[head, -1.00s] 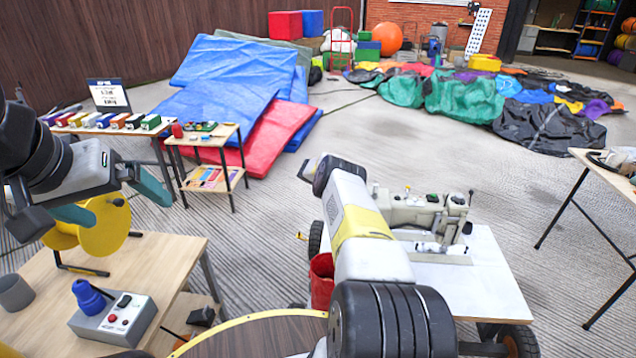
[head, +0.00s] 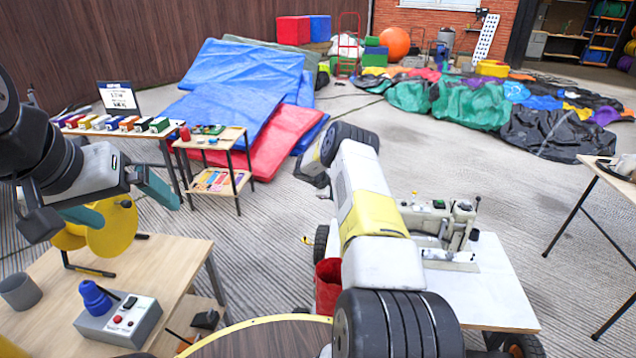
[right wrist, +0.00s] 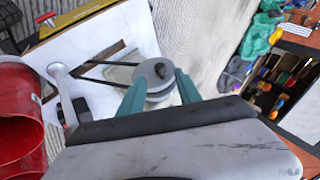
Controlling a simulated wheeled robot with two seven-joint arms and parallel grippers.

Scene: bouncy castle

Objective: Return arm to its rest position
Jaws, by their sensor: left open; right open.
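My left gripper (head: 122,205) is in the head view at left. Its two teal fingers stand apart with nothing held, above the wooden table and close to a yellow reel (head: 112,228). My right arm (head: 365,205) reaches from the bottom centre up and away over the floor, in front of a white table. Its gripper is hidden in the head view. In the right wrist view my right gripper (right wrist: 160,80) has its teal fingers apart. A grey round part (right wrist: 150,72) shows between and beyond them; I see no grip on it.
A sewing machine (head: 445,230) stands on the white table (head: 480,285), beside the right arm. A red bucket (head: 328,287) is close to the arm. A control box (head: 118,318) and grey cup (head: 20,291) sit on the wooden table (head: 165,265). Open floor (head: 440,165) lies beyond.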

